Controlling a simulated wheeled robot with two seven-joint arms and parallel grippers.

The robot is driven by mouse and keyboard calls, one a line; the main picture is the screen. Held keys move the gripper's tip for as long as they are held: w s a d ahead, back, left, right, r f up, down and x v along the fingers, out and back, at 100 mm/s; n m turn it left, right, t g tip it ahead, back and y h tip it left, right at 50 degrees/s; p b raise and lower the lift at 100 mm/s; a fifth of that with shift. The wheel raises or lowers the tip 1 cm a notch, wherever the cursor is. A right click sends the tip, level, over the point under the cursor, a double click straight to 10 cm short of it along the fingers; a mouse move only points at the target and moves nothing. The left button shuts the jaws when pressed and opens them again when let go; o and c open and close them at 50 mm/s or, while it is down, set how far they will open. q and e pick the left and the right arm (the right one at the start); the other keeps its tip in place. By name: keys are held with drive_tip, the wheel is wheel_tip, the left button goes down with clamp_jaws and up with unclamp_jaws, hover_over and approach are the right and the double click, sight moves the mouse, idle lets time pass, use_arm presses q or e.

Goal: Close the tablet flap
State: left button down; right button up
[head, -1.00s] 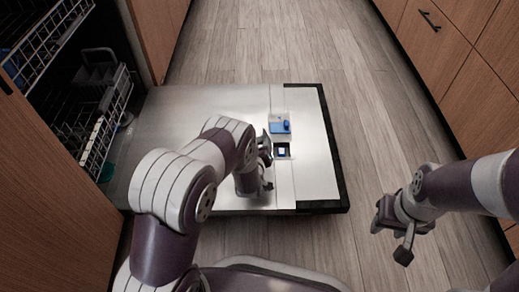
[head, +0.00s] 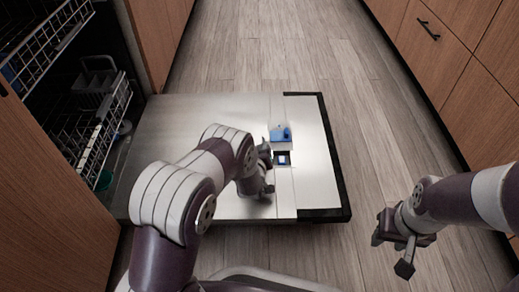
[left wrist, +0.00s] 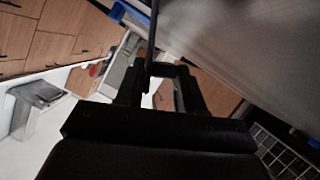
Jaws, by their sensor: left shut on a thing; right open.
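The open dishwasher door (head: 175,115) lies flat, with a small dark tablet compartment (head: 274,158) in its pale strip. A whitish-blue tablet (head: 282,160) shows in the compartment, so it is uncovered. My left gripper (head: 266,165) is just left of the compartment, low over the door. In the left wrist view its jaws (left wrist: 163,90) are shut around a thin dark edge-on piece (left wrist: 152,45), which looks like the tablet flap. The flap is mostly hidden by the gripper in the head view. My right gripper (head: 395,240) is open and empty, off the door to the right.
A blue part (head: 280,135) sits on the door just beyond the compartment. Wooden cabinets (head: 455,80) line the right. The wooden floor (head: 320,60) beyond the door is clear.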

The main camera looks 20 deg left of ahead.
use_arm(q)
drive_tip(key=shift+d+r, duration=0.1)
drive_tip(key=shift+d, duration=0.05)
drive_tip(key=shift+d+r+m+y+p, duration=0.3)
drive_tip(key=shift+d+m+y+p, duration=0.15)
drive_tip(key=shift+m+p, duration=0.35)
drive_tip(key=shift+w+d+r+m+g+y+p, duration=0.2)
drive_tip(key=shift+d+m+g+y+p, duration=0.15)
drive_tip(key=shift+p, duration=0.25)
drive_tip(key=shift+w+d+m+y+p, duration=0.1)
drive_tip(key=shift+d+m+y+p, duration=0.2)
drive_tip(key=shift+d+m+y, duration=0.15)
drive_tip(key=shift+w+d+m+y, duration=0.2)
drive_tip(key=shift+d+m+y, duration=0.15)
drive_tip(key=shift+d+m, duration=0.4)
drive_tip(key=shift+a, duration=0.1)
drive_tip(key=c, duration=0.9)
unclamp_jaws()
drive_tip(key=shift+o, duration=0.2)
